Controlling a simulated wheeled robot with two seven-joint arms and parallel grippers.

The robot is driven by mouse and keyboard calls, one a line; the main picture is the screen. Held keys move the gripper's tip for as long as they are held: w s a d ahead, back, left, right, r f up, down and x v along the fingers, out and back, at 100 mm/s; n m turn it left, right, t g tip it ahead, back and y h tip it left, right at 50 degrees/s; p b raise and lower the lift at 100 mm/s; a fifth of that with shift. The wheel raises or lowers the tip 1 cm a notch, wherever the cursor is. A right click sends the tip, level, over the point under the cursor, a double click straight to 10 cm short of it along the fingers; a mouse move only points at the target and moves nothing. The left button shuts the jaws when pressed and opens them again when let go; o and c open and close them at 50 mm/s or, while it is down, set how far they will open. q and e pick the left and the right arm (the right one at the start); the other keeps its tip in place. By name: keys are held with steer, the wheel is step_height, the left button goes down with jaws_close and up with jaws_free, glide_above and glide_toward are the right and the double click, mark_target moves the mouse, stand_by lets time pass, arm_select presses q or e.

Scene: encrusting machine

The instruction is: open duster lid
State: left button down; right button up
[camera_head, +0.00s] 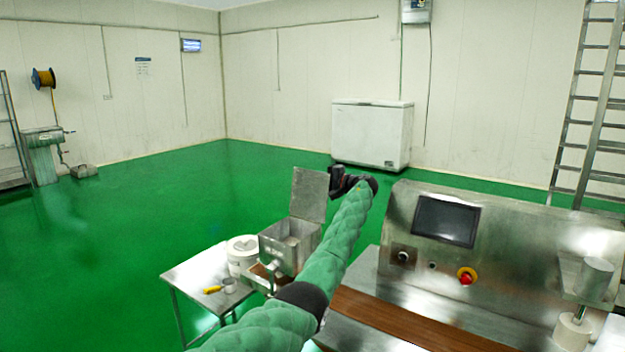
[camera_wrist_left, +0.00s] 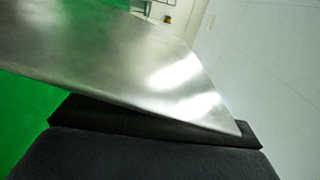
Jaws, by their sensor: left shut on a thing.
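The duster (camera_head: 283,245) is a metal box on the encrusting machine's left end. Its flat metal lid (camera_head: 309,194) stands up, roughly upright, at the box's far right side, and the box's top is open. My left gripper (camera_head: 336,180) is at the lid's upper right edge, shut on it. In the left wrist view the lid (camera_wrist_left: 130,60) fills the upper left as a shiny sheet, with its edge at the dark gripper fingers (camera_wrist_left: 150,125). The fingertips are small and dark in the head view. My right gripper is not in view.
A small metal table (camera_head: 190,275) at the left holds a white tub (camera_head: 242,252), a small cup (camera_head: 230,285) and a yellow-handled tool (camera_head: 212,290). The machine's control panel with a screen (camera_head: 447,221) and red button (camera_head: 466,277) stands right of my left arm. Green floor is clear at the left.

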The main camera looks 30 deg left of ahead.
arm_select(q)
steer(key=shift+w+d+f+m, duration=0.1)
steer(key=shift+w+f+m, duration=0.5)
steer(key=shift+w+m, duration=0.15)
steer(key=c, duration=1.5)
jaws_free()
steer(key=shift+w, duration=0.1)
steer(key=shift+c, duration=0.2)
steer(key=shift+o, duration=0.3)
steer(key=shift+w+f, duration=0.1)
steer(key=shift+w, duration=0.05)
steer(key=shift+d, duration=0.15)
